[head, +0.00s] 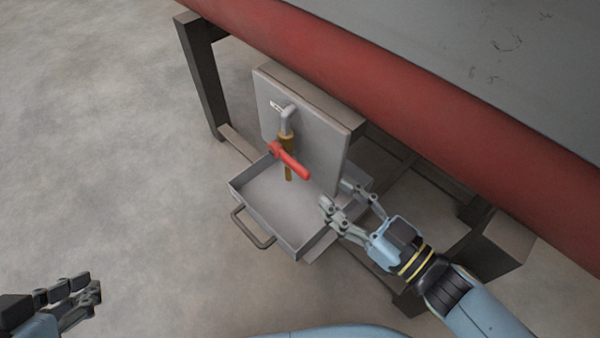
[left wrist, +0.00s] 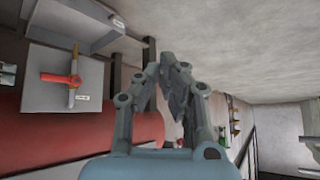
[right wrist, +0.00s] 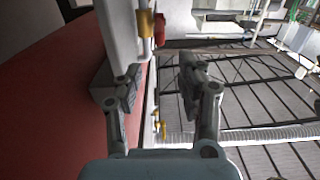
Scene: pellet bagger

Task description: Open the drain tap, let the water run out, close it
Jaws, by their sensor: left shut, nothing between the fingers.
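The drain tap has a brass body (head: 287,146) and a red lever (head: 291,161). It hangs from a bent grey pipe on a grey plate (head: 325,142). The lever lies crosswise to the brass spout, also in the left wrist view (left wrist: 60,78). No water stream shows. A grey tray (head: 265,205) is below the spout. My right gripper (head: 338,194) is open and empty, right of the lever and apart from it. The right wrist view shows the lever (right wrist: 159,30) beyond the fingers. My left gripper (head: 95,291) is shut and empty, at the lower left, far from the tap.
A dark metal frame (head: 204,80) stands behind the tap, under a long red beam (head: 400,100). The tray has a loop handle (head: 252,230) at its front. The concrete floor (head: 110,150) on the left is clear.

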